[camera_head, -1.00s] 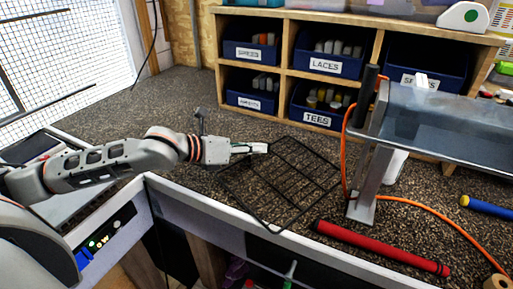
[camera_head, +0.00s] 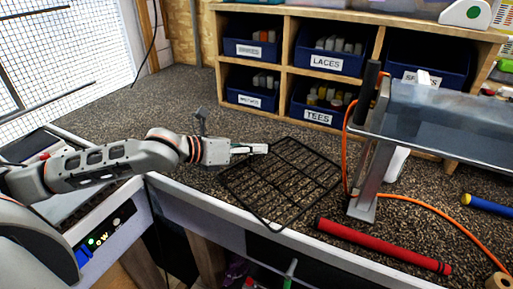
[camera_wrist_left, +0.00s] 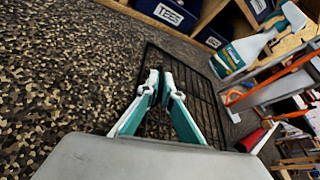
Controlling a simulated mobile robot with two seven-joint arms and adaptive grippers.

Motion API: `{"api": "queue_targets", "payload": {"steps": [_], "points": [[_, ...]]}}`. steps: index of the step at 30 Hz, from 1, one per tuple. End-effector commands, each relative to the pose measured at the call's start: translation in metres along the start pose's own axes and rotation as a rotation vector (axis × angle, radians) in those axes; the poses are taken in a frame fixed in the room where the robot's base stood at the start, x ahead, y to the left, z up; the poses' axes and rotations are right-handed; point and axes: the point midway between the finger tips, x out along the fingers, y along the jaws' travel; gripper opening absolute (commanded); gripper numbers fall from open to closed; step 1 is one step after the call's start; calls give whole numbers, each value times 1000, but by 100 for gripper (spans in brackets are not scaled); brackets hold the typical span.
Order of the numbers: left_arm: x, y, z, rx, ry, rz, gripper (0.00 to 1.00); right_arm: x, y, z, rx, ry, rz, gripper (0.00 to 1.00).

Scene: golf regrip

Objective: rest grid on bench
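The black wire grid (camera_head: 285,185) lies flat, or nearly flat, on the dark speckled bench top, with its near corner at the bench's front edge. My left gripper (camera_head: 267,148) reaches in from the left to the grid's far left side. In the left wrist view its two teal-lined fingers (camera_wrist_left: 161,82) come close together on the grid's dark rim, and the grid (camera_wrist_left: 200,92) stretches away beyond them. The exact contact is small and dark. My right gripper is not in view.
A metal stand (camera_head: 372,175) with an orange hose is just right of the grid. A red tube (camera_head: 380,246) lies along the front edge. Wooden shelves with blue bins (camera_head: 325,105) stand behind. The bench (camera_head: 180,95) is clear at the back left.

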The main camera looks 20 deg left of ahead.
Motion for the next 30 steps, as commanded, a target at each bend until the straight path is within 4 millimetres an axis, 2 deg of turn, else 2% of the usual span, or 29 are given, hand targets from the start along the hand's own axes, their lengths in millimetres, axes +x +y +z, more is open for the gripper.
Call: {"api": "queue_targets", "payload": {"steps": [22, 25, 30], "points": [[4, 7, -16, -4, 14, 6, 0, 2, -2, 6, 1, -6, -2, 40], [5, 7, -16, -4, 14, 6, 25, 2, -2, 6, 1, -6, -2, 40], [4, 7, -16, -4, 14, 6, 25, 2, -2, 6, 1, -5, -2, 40]]}}
